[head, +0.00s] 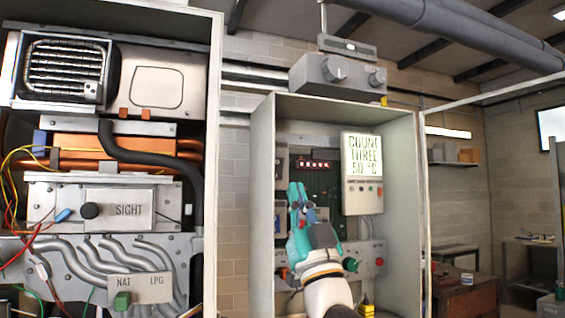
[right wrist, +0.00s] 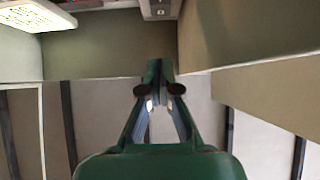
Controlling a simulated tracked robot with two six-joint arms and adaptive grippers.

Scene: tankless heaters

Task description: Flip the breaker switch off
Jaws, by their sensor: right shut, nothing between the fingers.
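The open cabinet (head: 262,190) at the centre of the head view holds a grey box (head: 281,160) on its left inner side, which may be the breaker. A grey box with small dark marks (right wrist: 160,8) shows at the top edge of the right wrist view, cut off by the frame. I cannot tell its switch position. My right gripper (head: 296,190) is teal, points up in front of the cabinet and hides part of its inside. In the right wrist view its fingers (right wrist: 160,66) are together and empty, apart from the box. My left gripper is not in view.
A display panel (head: 361,170) reading "COUNT THREE 50 °C" hangs at the cabinet's right. A green circuit board (head: 318,182) sits behind my gripper. A lower panel (head: 367,258) carries knobs. A larger heater cabinet (head: 213,150) with pipes and wires stands left. The cabinet's side walls bound the space.

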